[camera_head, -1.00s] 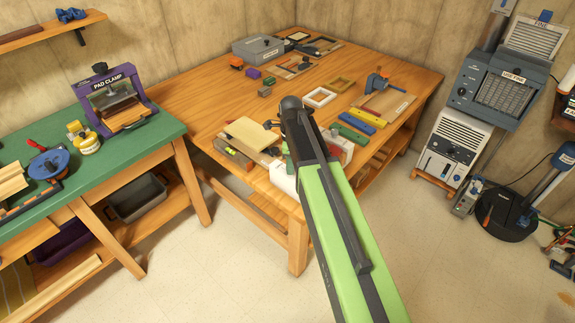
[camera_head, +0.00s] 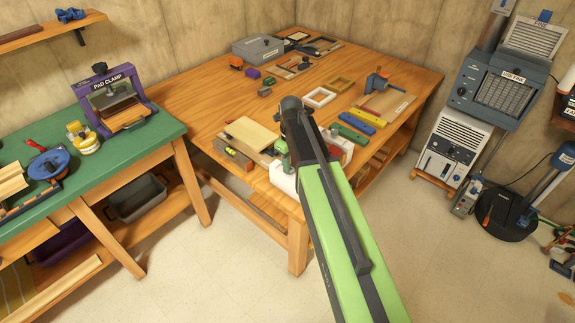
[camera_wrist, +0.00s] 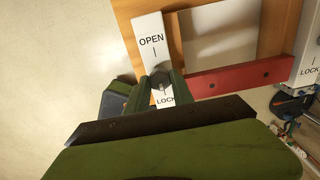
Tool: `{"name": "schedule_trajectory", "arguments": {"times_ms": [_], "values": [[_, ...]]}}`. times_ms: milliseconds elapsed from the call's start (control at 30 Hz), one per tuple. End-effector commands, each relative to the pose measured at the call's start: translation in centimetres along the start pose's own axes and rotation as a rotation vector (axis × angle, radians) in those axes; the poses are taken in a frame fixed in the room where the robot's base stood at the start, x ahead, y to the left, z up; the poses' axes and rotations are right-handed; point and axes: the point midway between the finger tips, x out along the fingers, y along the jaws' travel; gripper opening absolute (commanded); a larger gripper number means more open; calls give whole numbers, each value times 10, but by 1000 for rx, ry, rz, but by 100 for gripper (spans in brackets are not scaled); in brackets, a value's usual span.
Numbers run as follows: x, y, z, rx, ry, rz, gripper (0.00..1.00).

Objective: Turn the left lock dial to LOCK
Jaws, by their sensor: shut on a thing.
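The left lock shows in the wrist view as a white plate (camera_wrist: 150,28) marked OPEN at the top and LOCK lower down. Its dark dial (camera_wrist: 159,80) sits between the green fingers of my gripper (camera_wrist: 160,90), which is shut on it. The fingers hide most of the dial, so I cannot tell where it points. In the head view the left lock's white base (camera_head: 283,179) stands at the table's front corner, partly behind my arm. The right lock's white plate (camera_wrist: 308,65), also marked LOCK, shows at the wrist view's right edge.
A red bar (camera_wrist: 228,80) runs between the two locks. Floor is clear in front.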

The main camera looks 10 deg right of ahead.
Motion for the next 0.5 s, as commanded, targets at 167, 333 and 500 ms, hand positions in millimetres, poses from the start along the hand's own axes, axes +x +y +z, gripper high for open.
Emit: {"name": "schedule_trajectory", "arguments": {"times_ms": [167, 333, 500], "values": [[0, 2, -2, 15, 6, 4, 0], [0, 2, -2, 15, 6, 4, 0], [0, 2, -2, 15, 6, 4, 31]]}}
